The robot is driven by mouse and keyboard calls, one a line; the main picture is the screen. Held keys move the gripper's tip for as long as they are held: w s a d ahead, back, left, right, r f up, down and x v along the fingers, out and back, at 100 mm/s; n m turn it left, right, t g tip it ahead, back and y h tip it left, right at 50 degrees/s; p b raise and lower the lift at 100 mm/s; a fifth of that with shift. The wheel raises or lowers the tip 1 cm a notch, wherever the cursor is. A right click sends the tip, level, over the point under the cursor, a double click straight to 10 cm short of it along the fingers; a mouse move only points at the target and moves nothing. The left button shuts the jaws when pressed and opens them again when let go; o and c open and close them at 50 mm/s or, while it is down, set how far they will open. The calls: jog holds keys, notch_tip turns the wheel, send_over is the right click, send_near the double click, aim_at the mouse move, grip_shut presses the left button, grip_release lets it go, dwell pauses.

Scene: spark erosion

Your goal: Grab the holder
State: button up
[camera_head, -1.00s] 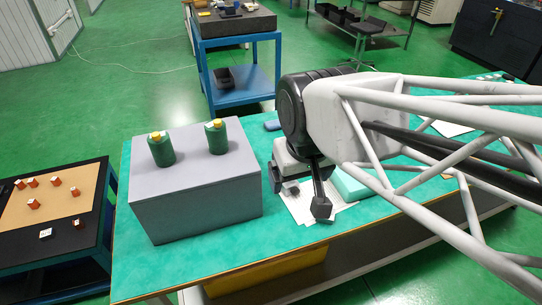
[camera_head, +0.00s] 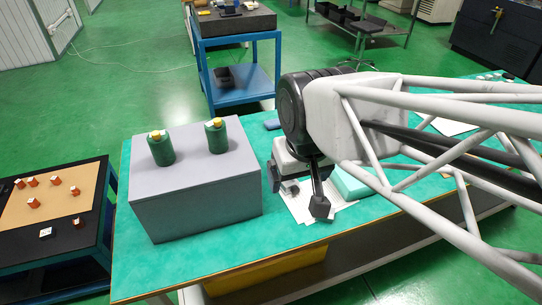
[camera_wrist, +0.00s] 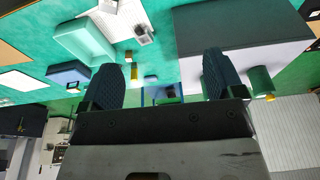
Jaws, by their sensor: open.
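My gripper (camera_head: 296,194) is open, with its two dark fingers spread above the white sheets on the green table. In the wrist view the gripper (camera_wrist: 163,72) shows wide-open jaws with nothing held between them. A small grey block (camera_head: 290,189) lies on the sheets, close to the fingers in the head view. A small grey piece (camera_wrist: 143,34) also shows on the paper in the wrist view, apart from the fingers. I cannot tell for certain which thing is the holder. My arm hides part of the table.
A large grey box (camera_head: 195,197) carries two green bottles with yellow caps (camera_head: 161,150). A low table at left has a tan board (camera_head: 50,205) with several red pieces. The table's front edge is near.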

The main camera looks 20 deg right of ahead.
jog(key=w+a+f+m+y, duration=0.35)
jog(key=f+m+y, duration=0.2)
jog(key=f, duration=0.25)
jog(key=m+t+h, duration=0.3)
jog(key=m+t, duration=0.8)
jog(key=m, duration=1.6)
send_near(290, 185)
jog(key=w, duration=0.3)
jog(key=shift+a, duration=0.35)
jog(key=shift+w+d+f+m, duration=0.1)
jog(key=shift+d+f+m, duration=0.3)
jog(key=shift+m, duration=0.25)
jog(key=shift+x, duration=1.3)
